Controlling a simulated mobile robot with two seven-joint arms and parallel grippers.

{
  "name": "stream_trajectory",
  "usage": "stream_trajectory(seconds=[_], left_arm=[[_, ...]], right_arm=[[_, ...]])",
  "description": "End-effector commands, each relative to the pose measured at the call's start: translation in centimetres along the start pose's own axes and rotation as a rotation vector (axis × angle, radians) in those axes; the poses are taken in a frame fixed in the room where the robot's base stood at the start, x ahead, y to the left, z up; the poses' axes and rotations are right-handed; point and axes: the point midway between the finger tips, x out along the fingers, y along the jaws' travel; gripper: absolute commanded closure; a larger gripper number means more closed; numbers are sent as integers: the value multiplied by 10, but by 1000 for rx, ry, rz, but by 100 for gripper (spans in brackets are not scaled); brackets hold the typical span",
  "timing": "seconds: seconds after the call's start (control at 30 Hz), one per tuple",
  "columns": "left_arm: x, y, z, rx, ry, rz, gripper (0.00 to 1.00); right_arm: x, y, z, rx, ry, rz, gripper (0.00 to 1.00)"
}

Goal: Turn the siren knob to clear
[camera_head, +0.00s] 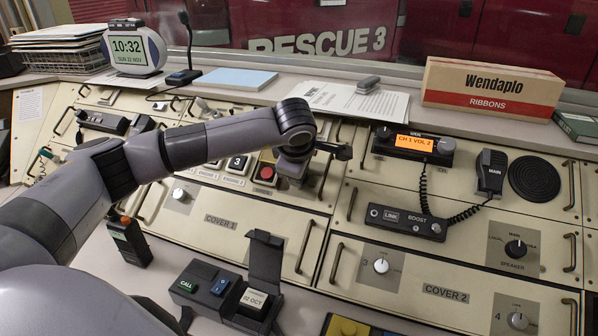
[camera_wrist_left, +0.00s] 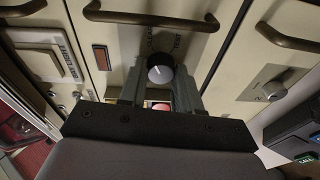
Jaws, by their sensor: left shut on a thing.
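The siren knob (camera_wrist_left: 160,72) is a dark round knob with a pale mark, on a grey plate with small lettering above it in the left wrist view. My right gripper is in neither view.
A panel handle (camera_wrist_left: 150,18) lies just beyond the knob. A radio unit (camera_head: 413,142) with a coiled cord and handset (camera_head: 491,170) is to the right. A walkie-talkie (camera_head: 130,238) and a button box with a raised lid (camera_head: 264,258) stand in front.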

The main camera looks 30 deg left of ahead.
Motion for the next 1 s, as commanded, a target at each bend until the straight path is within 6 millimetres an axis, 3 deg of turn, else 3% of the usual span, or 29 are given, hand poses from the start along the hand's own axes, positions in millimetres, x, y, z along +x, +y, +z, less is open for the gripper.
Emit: stream_trajectory(seconds=[0.33, 0.37, 0.4, 0.43, 0.77, 1.0], left_arm=[[-1, 0, 1, 2, -4, 1, 98], [-1, 0, 1, 1, -4, 1, 57], [-1, 0, 1, 1, -3, 1, 44], [-1, 0, 1, 1, -3, 1, 42], [-4, 1, 1, 0, -2, 2, 42], [-40, 1, 0, 0, -3, 5, 42]], right_arm=[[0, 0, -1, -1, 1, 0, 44], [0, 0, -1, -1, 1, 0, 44], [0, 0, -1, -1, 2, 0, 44], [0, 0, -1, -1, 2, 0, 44], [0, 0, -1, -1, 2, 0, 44], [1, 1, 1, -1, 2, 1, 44]])
